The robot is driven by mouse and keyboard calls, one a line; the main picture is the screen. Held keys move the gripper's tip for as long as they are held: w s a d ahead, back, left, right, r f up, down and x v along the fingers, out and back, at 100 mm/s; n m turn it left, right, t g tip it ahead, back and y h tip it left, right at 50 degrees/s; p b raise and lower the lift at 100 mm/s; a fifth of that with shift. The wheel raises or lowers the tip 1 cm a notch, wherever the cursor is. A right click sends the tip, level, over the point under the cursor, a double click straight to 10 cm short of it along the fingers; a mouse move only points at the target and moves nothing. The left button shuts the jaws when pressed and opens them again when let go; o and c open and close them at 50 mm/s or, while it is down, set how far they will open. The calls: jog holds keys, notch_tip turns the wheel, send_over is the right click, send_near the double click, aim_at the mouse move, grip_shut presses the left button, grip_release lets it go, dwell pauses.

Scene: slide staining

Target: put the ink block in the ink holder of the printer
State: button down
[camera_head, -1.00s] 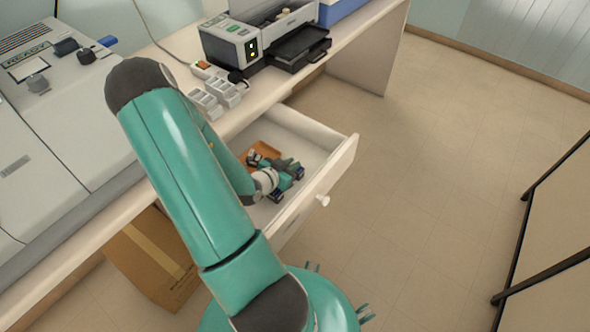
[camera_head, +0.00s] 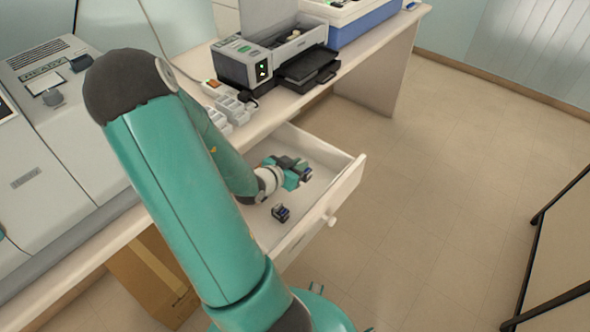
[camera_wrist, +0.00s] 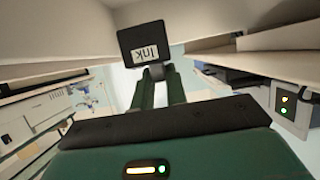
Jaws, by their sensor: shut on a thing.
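My gripper (camera_head: 298,171) is over the open drawer (camera_head: 318,152), shut on a dark ink block. In the wrist view the held ink block (camera_wrist: 143,40) sits at the fingertips, with its white "Ink" label upside down. A second small dark block (camera_head: 281,212) lies on the drawer floor, just below my gripper in the head view. The printer (camera_head: 262,66) stands on the desk beyond the drawer, with its lid raised. I cannot make out its ink holder. It also seems to show at the right of the wrist view (camera_wrist: 291,105).
The drawer front (camera_head: 345,195) with its knob stands close right of my gripper. White sockets (camera_head: 232,108) lie on the desk before the printer, and a black tray (camera_head: 308,67) juts from it. A blue-sided box (camera_head: 365,20) stands behind.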

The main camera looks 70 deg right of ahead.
jog(key=shift+r, duration=0.35)
